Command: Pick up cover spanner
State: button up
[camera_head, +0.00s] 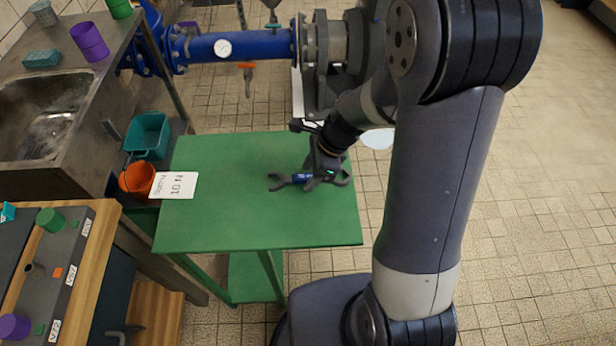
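The cover spanner (279,181) lies on the green table (215,220), right of the middle. It is a grey wrench with a blue part at its middle and an open jaw at its left end. My gripper (316,180) points down at the spanner's right part and hides some of it. The fingers are dark and small in this view. I cannot tell whether they are apart or closed on the spanner.
A white card (174,185) reading 10 N lies at the table's left edge. A sink counter (80,140), a teal bin (148,135) and an orange bucket (137,178) stand left. A blue pipe (245,46) with a gauge runs behind. The table's front half is clear.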

grip_shut()
dwell(0.5)
notch_tip(320, 180, up, 10)
jog(key=p, duration=0.1)
dwell(0.4)
